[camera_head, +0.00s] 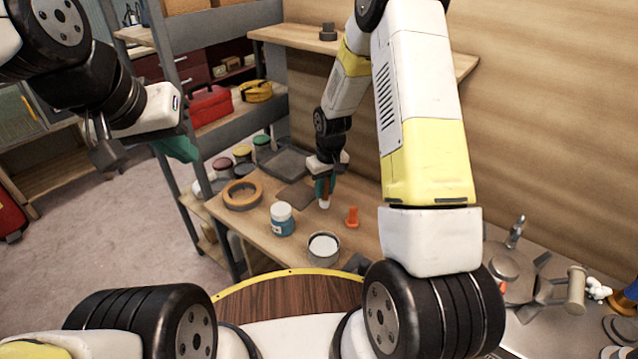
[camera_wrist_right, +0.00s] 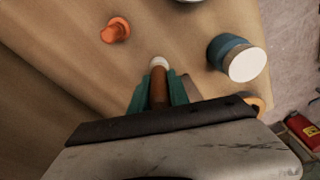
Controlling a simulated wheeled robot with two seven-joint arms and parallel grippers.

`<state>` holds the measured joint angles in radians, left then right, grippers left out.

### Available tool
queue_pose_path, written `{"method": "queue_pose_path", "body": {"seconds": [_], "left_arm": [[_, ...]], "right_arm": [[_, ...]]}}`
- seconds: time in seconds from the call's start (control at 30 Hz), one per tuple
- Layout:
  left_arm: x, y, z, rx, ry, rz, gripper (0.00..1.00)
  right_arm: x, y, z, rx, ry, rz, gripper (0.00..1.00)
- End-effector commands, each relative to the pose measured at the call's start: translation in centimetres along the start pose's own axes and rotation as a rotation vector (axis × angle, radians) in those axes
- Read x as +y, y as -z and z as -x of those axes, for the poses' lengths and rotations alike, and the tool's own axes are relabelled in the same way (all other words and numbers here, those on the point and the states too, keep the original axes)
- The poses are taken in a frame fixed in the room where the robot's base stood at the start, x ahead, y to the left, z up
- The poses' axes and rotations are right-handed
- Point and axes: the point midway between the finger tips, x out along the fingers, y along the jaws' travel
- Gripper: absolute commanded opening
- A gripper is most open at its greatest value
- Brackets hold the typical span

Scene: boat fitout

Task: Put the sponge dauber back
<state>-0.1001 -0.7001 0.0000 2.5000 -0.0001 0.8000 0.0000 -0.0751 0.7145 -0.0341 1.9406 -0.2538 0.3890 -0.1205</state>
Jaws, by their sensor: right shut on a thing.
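My right gripper (camera_head: 322,182) is shut on the sponge dauber, low over the wooden bench. The dauber (camera_wrist_right: 159,88) has a red-brown handle and a white tip. In the right wrist view it sticks out between the teal fingers. In the head view its white tip (camera_head: 325,204) points down at the bench top; I cannot tell whether it touches. A blue jar with a white lid (camera_head: 282,219), an open tin of white stuff (camera_head: 323,249) and a small orange piece (camera_head: 352,216) stand nearby. My left gripper (camera_head: 178,149) hangs at the left, away from the bench; its jaw opening is unclear.
On the bench (camera_head: 250,217) lie an orange ring (camera_head: 242,194), a dark flat sheet (camera_head: 294,195) and a dark tray (camera_head: 284,162). Several lidded jars stand at its left end. A wall shelf (camera_head: 290,37) is above. A stove (camera_head: 520,275) is at the right.

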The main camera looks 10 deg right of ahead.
Motion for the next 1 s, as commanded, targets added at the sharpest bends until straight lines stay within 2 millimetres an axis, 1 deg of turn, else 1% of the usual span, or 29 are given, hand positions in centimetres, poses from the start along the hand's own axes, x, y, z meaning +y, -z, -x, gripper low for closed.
{"method": "queue_pose_path", "body": {"seconds": [0.03, 0.17, 0.4, 0.77, 0.8, 0.9, 1.0], "left_arm": [[0.0, 0.0, 0.0, 0.0, 0.0, 0.0, 0.0], [0.0, 0.0, 0.0, 0.0, 0.0, 0.0, 0.0], [0.0, 0.0, 0.0, 0.0, 0.0, 0.0, 0.0], [0.0, 0.0, 0.0, 0.0, 0.0, 0.0, 0.0], [0.0, 0.0, 0.0, 0.0, 0.0, 0.0, 0.0], [0.0, 0.0, 0.0, 0.0, 0.0, 0.0, 0.0], [0.0, 0.0, 0.0, 0.0, 0.0, 0.0, 0.0]], "right_arm": [[0.0, -0.1, -0.6, -0.002, 0.0, -0.001, 0.0], [0.1, -0.2, -1.4, -0.001, 0.0, -0.002, 0.0], [0.1, -0.6, -4.5, -0.002, 0.0, -0.003, 0.0], [0.1, -0.6, -5.0, -0.001, 0.0, -0.003, 0.0], [0.1, -0.6, -5.0, 0.0, 0.0, -0.003, 0.26], [0.1, -0.6, -4.9, 0.0, 0.0, -0.003, 0.43], [0.1, -0.6, -4.9, 0.0, 0.0, -0.003, 0.43]]}}
